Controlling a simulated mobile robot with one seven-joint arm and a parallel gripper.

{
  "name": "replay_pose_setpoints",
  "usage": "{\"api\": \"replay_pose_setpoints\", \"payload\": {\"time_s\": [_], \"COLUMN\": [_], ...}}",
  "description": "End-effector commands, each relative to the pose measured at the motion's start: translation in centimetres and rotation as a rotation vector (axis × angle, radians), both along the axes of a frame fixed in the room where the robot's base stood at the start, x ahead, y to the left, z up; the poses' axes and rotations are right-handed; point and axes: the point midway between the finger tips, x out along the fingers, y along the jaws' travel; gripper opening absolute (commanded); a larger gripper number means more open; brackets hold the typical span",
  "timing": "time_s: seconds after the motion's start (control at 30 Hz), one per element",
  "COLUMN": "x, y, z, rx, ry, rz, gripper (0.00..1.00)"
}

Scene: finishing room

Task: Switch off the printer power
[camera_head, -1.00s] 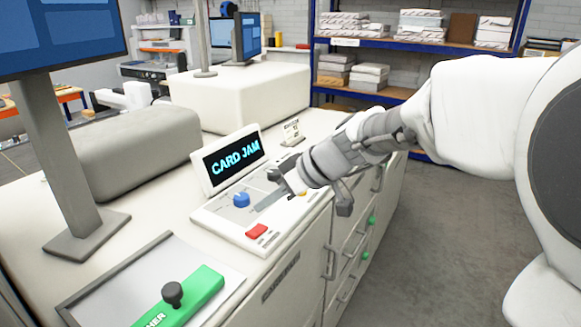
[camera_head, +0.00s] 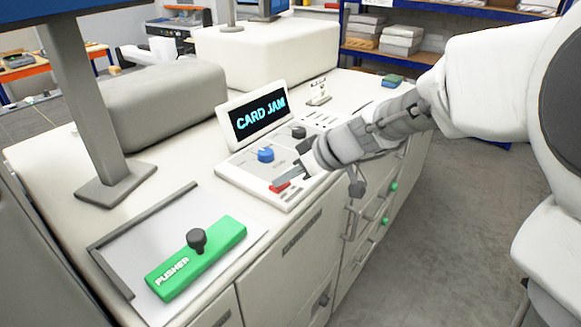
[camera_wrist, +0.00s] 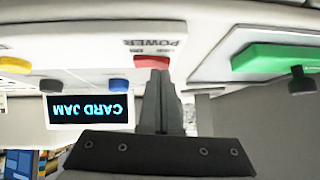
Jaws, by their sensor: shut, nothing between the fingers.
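The printer's control panel (camera_head: 240,178) has a tilted screen (camera_head: 261,119) reading CARD JAM in lit blue letters. A red power switch (camera_head: 277,187) sits near the panel's front left corner. In the wrist view, which is upside down, the red switch (camera_wrist: 152,62) is beside the word POWER. My gripper (camera_head: 288,180) is shut and empty, with its fingertips right at the red switch. In the wrist view the fingertips (camera_wrist: 160,76) overlap the switch's near edge. I cannot tell whether they press it.
A blue knob (camera_head: 265,154) and a black knob (camera_head: 298,132) stand on the panel close to my gripper. A green pusher block (camera_head: 215,250) with a black knob lies on a tray to the left. Bare floor (camera_head: 470,215) lies to the right of the cabinet.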

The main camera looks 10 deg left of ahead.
Motion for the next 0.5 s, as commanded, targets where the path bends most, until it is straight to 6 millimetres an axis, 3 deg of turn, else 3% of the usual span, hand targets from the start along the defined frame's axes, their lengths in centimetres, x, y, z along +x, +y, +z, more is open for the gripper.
{"api": "replay_pose_setpoints", "payload": {"time_s": [0.1,0.5], "x": [-0.14,0.16], "y": [0.1,-0.14], "z": [-1.01,-0.55], "rx": [-0.017,-0.02], "ry": [-0.033,-0.029], "rz": [0.001,0.0], "gripper": [0.0,0.0]}}
